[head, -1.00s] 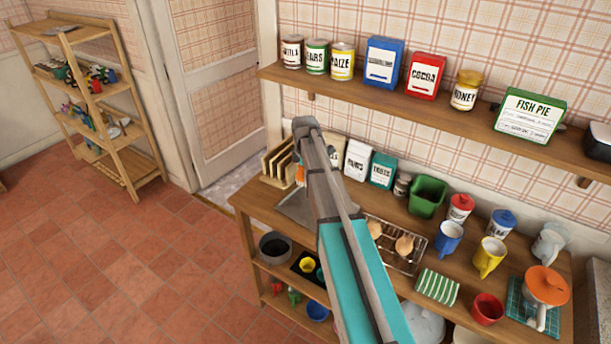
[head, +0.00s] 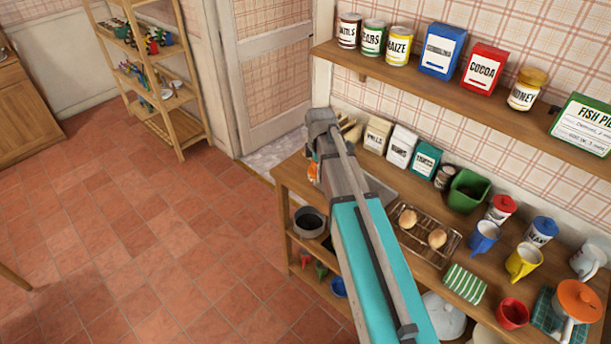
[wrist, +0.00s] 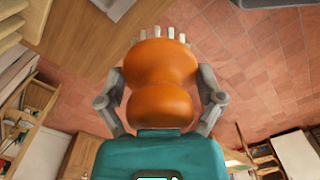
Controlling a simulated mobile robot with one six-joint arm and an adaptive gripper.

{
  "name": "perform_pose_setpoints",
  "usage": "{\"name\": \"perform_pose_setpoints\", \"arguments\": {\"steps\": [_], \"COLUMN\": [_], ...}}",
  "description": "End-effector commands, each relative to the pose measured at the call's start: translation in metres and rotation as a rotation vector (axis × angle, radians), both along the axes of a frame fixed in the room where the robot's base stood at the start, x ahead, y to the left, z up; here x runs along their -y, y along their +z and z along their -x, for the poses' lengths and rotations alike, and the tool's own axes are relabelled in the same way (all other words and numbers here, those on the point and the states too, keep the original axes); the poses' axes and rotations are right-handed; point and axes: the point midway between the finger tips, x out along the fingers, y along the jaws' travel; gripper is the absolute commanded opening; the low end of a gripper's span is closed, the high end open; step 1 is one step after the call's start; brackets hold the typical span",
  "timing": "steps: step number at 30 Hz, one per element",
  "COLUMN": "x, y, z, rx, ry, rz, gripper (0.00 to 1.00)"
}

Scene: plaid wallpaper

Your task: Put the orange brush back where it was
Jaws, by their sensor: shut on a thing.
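The orange brush (wrist: 160,65) is held between the two grey fingers of my gripper (wrist: 162,78) in the wrist view. Its rounded orange body fills the middle, and pale bristles show at its far end, over the wooden counter's edge and red floor. In the head view only a small orange patch of the brush (head: 313,171) shows beside my arm's end, near the left end of the wooden counter (head: 290,186). My arm hides most of the gripper there. I cannot tell which spot the brush came from.
A wall shelf (head: 440,92) with tins runs above. A shelf rack (head: 158,75) stands at left; the tiled floor (head: 150,235) is open.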

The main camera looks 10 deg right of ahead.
Motion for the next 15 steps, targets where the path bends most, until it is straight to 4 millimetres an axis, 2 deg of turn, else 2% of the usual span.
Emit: {"name": "perform_pose_setpoints", "arguments": {"steps": [1, 4, 15], "x": [-0.007, -0.015, -0.018], "y": [0.004, 0.006, 0.005], "z": [0.009, 0.015, 0.016], "rx": [0.0, 0.0, 0.0], "ry": [0.003, 0.006, 0.007], "rz": [0.0, 0.0, 0.0], "gripper": [0.48, 0.48, 0.48]}}
